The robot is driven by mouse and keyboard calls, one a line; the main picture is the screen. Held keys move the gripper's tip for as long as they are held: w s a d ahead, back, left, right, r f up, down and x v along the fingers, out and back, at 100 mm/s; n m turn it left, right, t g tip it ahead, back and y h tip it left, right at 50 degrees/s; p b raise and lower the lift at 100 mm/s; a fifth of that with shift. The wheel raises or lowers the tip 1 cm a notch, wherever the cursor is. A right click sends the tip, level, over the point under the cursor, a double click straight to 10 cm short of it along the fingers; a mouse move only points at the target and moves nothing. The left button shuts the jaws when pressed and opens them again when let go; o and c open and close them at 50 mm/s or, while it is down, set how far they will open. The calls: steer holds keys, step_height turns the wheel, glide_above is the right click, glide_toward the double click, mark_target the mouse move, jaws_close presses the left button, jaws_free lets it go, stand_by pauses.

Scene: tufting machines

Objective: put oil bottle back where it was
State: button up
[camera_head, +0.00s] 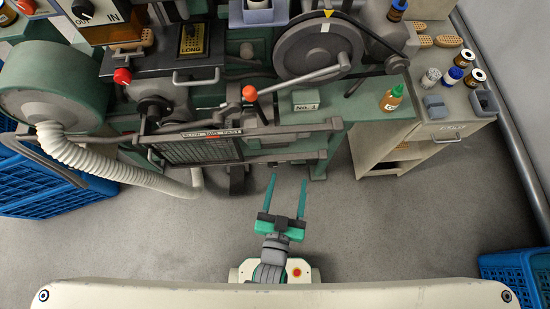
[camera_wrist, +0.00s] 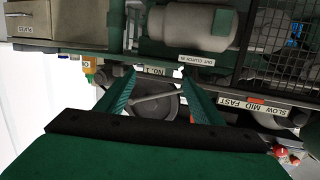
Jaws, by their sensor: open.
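The oil bottle (camera_head: 390,101) is amber with a green cap and a pale label. It stands upright at the right end of the green machine table (camera_head: 350,106). In the wrist view, which is upside down, an amber shape with a label, seemingly the oil bottle (camera_wrist: 88,68), shows at the left. My gripper (camera_head: 287,181) is open and empty over the floor in front of the machine, well apart from the bottle. Its two green fingers also show in the wrist view (camera_wrist: 157,76), spread with nothing held between them.
A beige cabinet (camera_head: 433,137) at the right carries several small bottles, brushes and a grey holder. A red-knobbed lever (camera_head: 249,93) and a handwheel (camera_head: 318,55) stick out from the machine. Blue crates (camera_head: 515,277) stand at both sides. The floor between is clear.

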steer(key=s+a+r+n+y, duration=0.1)
steer(key=s+r, duration=0.1)
steer(key=s, duration=0.3)
steer(key=s+a+r+n+y, duration=0.1)
steer(key=s+a+r+y, duration=0.1)
steer(key=s, duration=0.3)
steer(key=shift+s+a+r+n, duration=0.25)
steer(key=shift+a+r+n, duration=0.05)
stand_by(1.5)
